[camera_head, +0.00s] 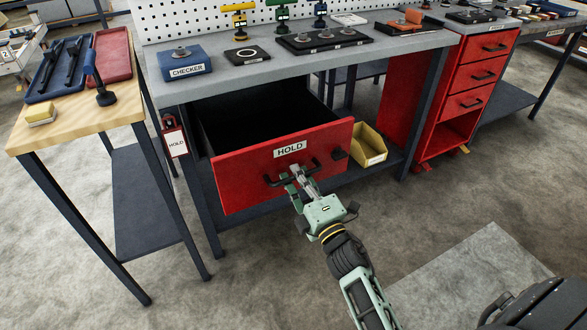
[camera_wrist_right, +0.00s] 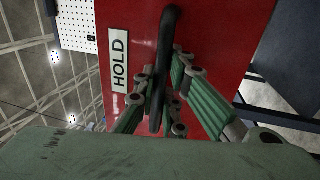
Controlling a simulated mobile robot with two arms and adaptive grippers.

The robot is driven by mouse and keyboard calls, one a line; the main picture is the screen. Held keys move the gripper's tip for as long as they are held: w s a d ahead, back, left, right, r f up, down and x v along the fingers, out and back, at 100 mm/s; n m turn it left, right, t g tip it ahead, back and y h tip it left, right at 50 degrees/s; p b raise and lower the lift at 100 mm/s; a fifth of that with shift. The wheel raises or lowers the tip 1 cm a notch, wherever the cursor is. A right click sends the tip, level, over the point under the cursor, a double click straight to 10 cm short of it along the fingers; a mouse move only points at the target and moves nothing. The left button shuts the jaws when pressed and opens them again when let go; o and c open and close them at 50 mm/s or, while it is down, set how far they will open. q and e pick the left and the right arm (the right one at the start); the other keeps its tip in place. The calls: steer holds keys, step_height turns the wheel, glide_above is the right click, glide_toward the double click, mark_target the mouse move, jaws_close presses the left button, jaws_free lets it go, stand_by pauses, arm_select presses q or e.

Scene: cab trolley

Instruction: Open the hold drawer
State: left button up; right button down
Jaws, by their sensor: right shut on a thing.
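The red hold drawer (camera_head: 240,168) is pulled out from under the grey workbench, and its dark inside shows. A white label reading HOLD is on its front. My right gripper (camera_head: 296,180) is at the black bar handle (camera_head: 272,181) on the drawer front, with its fingers shut on the handle. In the right wrist view the handle (camera_wrist_right: 168,50) runs between the two green fingers of the gripper (camera_wrist_right: 160,95), in front of the red drawer front (camera_wrist_right: 215,40). My left gripper is not in view.
A blue CHECKER box (camera_head: 185,68) and a black tray of parts stand on the workbench (camera_head: 240,75). A yellow bin (camera_head: 369,146) sits on the lower shelf, right of the drawer. A wooden-topped table (camera_head: 80,112) stands at left. The floor in front is clear.

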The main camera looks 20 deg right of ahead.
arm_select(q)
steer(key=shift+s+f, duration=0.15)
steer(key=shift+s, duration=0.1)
arm_select(e)
steer(key=shift+s, duration=0.45)
steer(key=c, duration=1.8)
jaws_free()
steer(key=s, duration=0.4)
steer(key=s+f, duration=0.1)
steer(key=s, duration=0.3)
steer(key=s+f, duration=0.1)
steer(key=s, duration=0.2)
steer(key=shift+s+d+f, duration=0.2)
steer(key=shift+s, duration=0.2)
